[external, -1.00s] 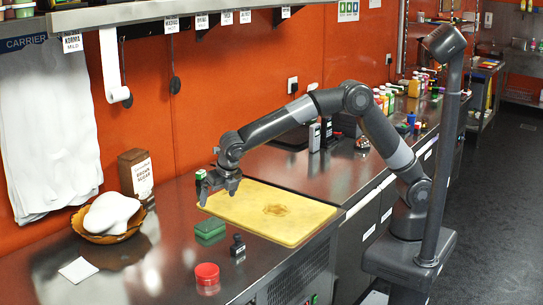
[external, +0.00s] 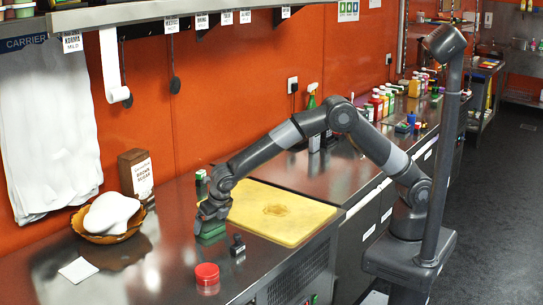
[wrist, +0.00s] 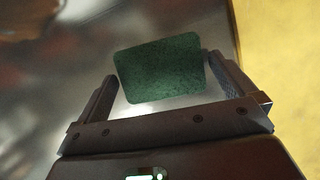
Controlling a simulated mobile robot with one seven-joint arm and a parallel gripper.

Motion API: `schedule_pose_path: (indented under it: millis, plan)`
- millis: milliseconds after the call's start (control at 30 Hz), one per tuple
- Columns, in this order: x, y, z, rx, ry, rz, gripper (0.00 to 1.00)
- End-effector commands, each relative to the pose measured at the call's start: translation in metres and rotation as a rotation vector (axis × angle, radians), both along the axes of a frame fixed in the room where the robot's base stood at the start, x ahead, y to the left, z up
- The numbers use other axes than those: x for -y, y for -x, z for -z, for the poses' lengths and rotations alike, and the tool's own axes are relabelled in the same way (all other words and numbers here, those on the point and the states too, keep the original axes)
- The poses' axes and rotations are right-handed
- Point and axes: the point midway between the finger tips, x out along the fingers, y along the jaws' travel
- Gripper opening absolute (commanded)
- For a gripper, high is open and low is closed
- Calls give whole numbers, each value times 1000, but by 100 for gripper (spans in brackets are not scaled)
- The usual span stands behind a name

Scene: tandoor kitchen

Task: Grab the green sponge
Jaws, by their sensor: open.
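The green sponge (external: 211,230) lies on the steel counter, left of the yellow cutting board, partly hidden by my gripper (external: 210,219) in the external view. In the wrist view the sponge (wrist: 161,68) is a dark green block with rounded corners. My gripper (wrist: 160,86) is open there, with one finger on the left and one on the right of the sponge's near part. The right finger's tip is very close to the sponge edge; I cannot tell whether it touches.
The yellow cutting board (external: 305,229) lies right of the sponge. A small black object (external: 237,245) and a red round container (external: 207,273) stand nearer the front. A brown bowl (external: 88,236) with a white item and a brown sugar box (external: 136,176) stand left. A white card (external: 78,270) lies flat.

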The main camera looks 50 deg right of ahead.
Motion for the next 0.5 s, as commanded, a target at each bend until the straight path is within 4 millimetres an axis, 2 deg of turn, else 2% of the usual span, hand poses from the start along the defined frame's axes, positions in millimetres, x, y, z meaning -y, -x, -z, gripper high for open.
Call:
schedule_pose_path:
  millis: [100, 267, 500]
  plan:
    - [0, -3, 7, 0, 0, 0, 100]
    - [0, -3, 7, 0, 0, 0, 100]
    - [0, -3, 7, 0, 0, 0, 81]
